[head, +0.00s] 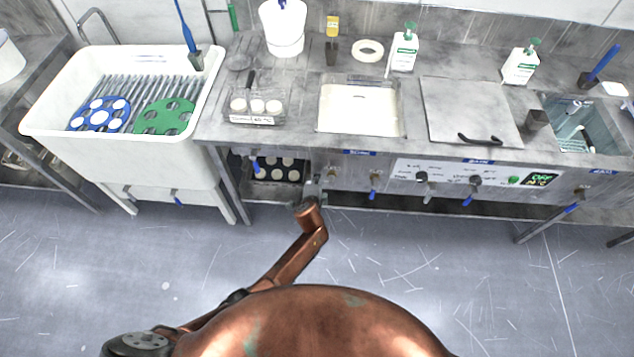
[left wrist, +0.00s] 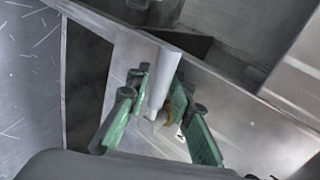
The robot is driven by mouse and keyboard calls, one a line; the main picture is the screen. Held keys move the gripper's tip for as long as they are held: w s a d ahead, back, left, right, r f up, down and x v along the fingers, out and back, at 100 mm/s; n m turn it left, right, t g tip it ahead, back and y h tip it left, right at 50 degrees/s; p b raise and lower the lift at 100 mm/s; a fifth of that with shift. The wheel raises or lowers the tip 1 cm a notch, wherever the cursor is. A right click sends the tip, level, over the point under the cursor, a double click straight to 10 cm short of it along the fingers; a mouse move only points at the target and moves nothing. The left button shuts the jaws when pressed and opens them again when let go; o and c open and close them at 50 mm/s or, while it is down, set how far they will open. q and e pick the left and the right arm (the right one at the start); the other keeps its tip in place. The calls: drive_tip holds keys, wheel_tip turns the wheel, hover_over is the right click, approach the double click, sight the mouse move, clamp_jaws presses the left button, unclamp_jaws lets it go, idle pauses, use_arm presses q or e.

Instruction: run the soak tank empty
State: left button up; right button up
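The soak tank (head: 358,108) is a square basin in the steel bench, holding pale cloudy liquid. A small blue label (head: 358,152) sits on the front panel below it. Under the label are a brass fitting (head: 333,173) and a blue-handled valve (head: 375,184). My left gripper (head: 316,186) is low at the bench front, left of that valve. In the left wrist view its green-padded fingers (left wrist: 158,112) are apart, with a pale cylindrical piece (left wrist: 164,72) and a brass part between them; I cannot tell if they touch it. My right gripper is not in view.
A white sink (head: 120,150) with blue and green discs stands left. A lidded section (head: 468,110) and a clear-water basin (head: 585,130) lie right. More blue-handled valves and a control panel (head: 475,180) line the bench front. The floor (head: 430,260) before the bench is clear.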

use_arm(q)
drive_tip(key=shift+s+r, duration=0.1)
drive_tip(key=shift+s, duration=0.05)
drive_tip(key=v, duration=1.1)
drive_tip(key=shift+s+r, duration=0.2)
drive_tip(key=shift+s, duration=0.1)
drive_tip(key=shift+f, duration=0.1)
drive_tip(key=s+a+f+n+g, duration=0.2)
drive_tip(key=s+a+f, duration=0.4)
drive_tip(key=f, duration=0.4)
drive_tip(key=s+a+f+n+g+p, duration=0.1)
drive_tip(key=s+a+f+n+g, duration=0.15)
drive_tip(key=s+f, duration=0.7)
drive_tip(key=s+a+f+n+g, duration=0.15)
drive_tip(key=s+a+f, duration=0.35)
drive_tip(key=f, duration=0.6)
drive_tip(key=s+a+f+n+g, duration=0.1)
drive_tip(key=s+a+f+n, duration=0.2)
drive_tip(key=s, duration=1.1)
drive_tip(key=s+a+f+n+g, duration=0.2)
drive_tip(key=s+a+f, duration=0.4)
drive_tip(key=s, duration=0.7)
drive_tip(key=s+a+f+n+g+p, duration=0.1)
drive_tip(key=s+a+f+n, duration=0.4)
drive_tip(key=s, duration=0.9)
drive_tip(key=shift+s+a+f+g+y, duration=0.2)
drive_tip(key=shift+s+g+y, duration=0.1)
drive_tip(key=shift+g+y, duration=0.1)
